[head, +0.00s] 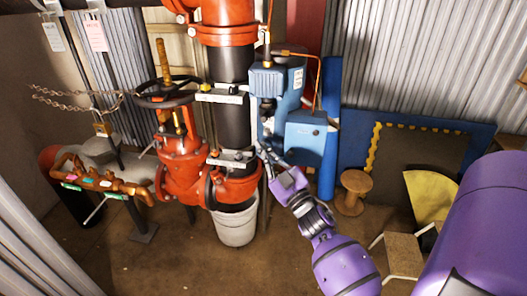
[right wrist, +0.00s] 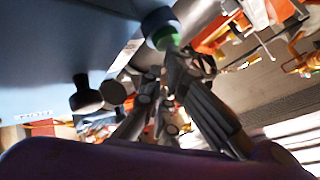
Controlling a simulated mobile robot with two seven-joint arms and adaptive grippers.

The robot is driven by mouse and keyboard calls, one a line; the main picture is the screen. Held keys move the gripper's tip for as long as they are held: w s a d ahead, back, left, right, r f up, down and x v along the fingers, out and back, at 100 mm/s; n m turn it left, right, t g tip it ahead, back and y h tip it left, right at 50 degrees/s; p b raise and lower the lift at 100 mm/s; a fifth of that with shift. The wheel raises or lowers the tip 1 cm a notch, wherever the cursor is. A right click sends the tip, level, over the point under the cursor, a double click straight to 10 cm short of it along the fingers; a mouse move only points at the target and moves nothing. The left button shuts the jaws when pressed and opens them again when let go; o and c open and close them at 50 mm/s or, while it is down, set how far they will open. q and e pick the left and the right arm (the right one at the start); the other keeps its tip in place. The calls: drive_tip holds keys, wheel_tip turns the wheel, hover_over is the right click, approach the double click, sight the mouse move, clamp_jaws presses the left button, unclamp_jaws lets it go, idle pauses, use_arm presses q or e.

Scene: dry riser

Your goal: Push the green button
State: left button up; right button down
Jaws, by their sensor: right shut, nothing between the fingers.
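The green button (right wrist: 163,38) shows in the right wrist view at the end of a dark round housing, under a blue surface. In the head view I cannot make it out. My right gripper (head: 265,154) is shut and empty, at the lower left of the blue box (head: 306,137) on the blue pump unit. In the right wrist view the fingertips of the right gripper (right wrist: 172,58) are right at the green button; I cannot tell whether they touch it. My left gripper is not in view.
Red valves (head: 182,165) and a dark vertical pipe (head: 233,115) stand left of my gripper. A white bucket (head: 235,226) is below them. A wooden spool (head: 353,190) and a stool (head: 403,255) stand at the right. A black knob (right wrist: 86,96) hangs near the button.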

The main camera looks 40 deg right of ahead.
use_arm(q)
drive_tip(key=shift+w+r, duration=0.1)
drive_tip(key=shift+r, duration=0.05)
use_arm(e)
drive_tip(key=shift+s+a, duration=0.15)
drive_tip(key=shift+a, duration=0.05)
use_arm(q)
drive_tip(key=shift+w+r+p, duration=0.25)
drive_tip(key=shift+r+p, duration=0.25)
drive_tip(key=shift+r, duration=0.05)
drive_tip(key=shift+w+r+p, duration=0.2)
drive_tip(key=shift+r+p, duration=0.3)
use_arm(e)
drive_tip(key=s+a, duration=0.4)
drive_tip(key=shift+a, duration=0.3)
